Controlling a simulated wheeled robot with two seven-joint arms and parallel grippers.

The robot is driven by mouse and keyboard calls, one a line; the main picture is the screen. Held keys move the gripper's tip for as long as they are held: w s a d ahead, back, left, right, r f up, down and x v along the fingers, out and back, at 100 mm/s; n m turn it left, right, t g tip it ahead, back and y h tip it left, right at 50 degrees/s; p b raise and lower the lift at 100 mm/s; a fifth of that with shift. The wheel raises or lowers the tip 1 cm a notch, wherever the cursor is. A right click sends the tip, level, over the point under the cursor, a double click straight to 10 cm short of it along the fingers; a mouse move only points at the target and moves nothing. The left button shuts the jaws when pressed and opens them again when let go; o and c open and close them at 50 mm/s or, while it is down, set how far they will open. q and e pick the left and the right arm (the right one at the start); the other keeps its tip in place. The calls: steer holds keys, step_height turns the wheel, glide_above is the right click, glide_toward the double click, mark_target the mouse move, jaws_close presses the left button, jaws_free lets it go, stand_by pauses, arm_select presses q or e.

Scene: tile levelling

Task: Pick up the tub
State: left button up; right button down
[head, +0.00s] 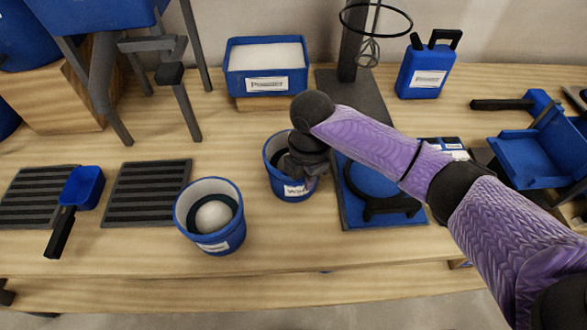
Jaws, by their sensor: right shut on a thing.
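A blue tub (276,149) with a white label stands near the middle of the wooden table. My right gripper (297,172) comes in from the right and is shut on the tub at its right rim. The gripper and wrist hide part of the tub's opening and right wall. The tub looks upright; I cannot tell whether it touches the table. A second blue tub (230,236) stands to its front left with a pale round mass inside. My left gripper is not in view.
A blue bin of white powder (265,83) stands behind. A blue scale-like device (364,180) is close on the right, partly under my arm. A blue scoop (83,187) lies at left by grey ridged mats (147,193). A blue canister (425,69) stands back right.

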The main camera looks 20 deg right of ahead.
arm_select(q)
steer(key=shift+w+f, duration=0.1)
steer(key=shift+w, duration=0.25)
